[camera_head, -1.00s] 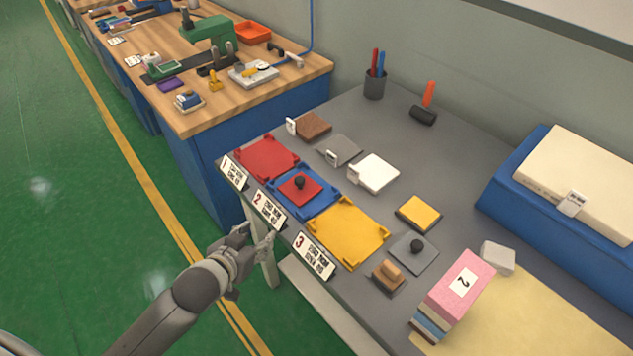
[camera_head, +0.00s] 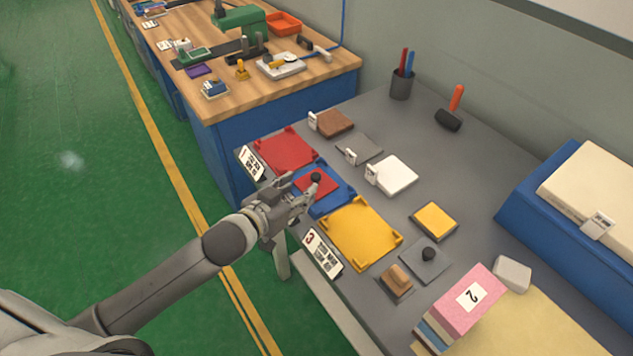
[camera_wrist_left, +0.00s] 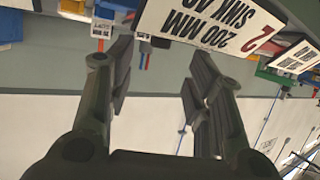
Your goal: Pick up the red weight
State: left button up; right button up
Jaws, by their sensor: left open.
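The red weight (camera_head: 314,187) is a flat red square plate with a black knob on top. It lies in the blue tray (camera_head: 336,203), the middle one of three on the grey table. My left gripper (camera_head: 308,196) is open and empty at the table's front edge, in front of the blue tray and near the weight. It hides part of the tray and its label. In the left wrist view my open fingers (camera_wrist_left: 157,75) show near a white label (camera_wrist_left: 215,22) numbered 2. The weight cannot be made out there. My right gripper is not in view.
A red tray (camera_head: 272,150) lies behind and a yellow tray (camera_head: 362,232) in front of the blue one. A grey plate with a black knob (camera_head: 425,261), a wooden block (camera_head: 396,280) and a pink foam stack (camera_head: 455,308) stand at the lower right.

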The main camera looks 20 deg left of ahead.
aim_at(313, 179)
pick_arm(q)
jog(key=shift+p+x, duration=0.3)
jog(key=shift+x, duration=3.05)
grip_shut()
jog(key=shift+r, duration=0.1)
